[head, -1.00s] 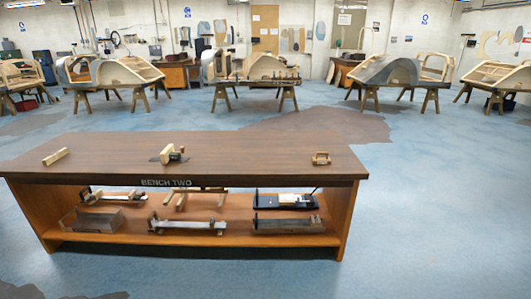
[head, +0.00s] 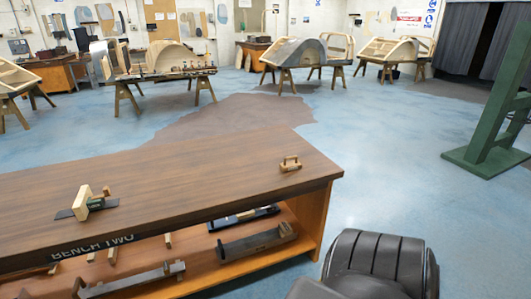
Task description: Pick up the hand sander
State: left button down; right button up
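A small light-wood tool with a raised handle (head: 290,163), which looks like the hand sander, rests on the dark brown bench top (head: 190,165) near its right end. At this size its details are hard to tell. Neither of my grippers is in the head view, and nothing touches the small tool.
Several tools, including a long grey one (head: 257,242), lie on the bench's lower shelf. A black ribbed, seat-like object (head: 375,262) is at the lower right. A green post (head: 495,120) stands at right. Blue floor (head: 390,160) is open beyond the bench's right end.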

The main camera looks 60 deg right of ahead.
aim_at(293, 165)
jog(key=z, duration=0.5)
jog(key=i, duration=1.3)
jog(key=z, duration=0.85)
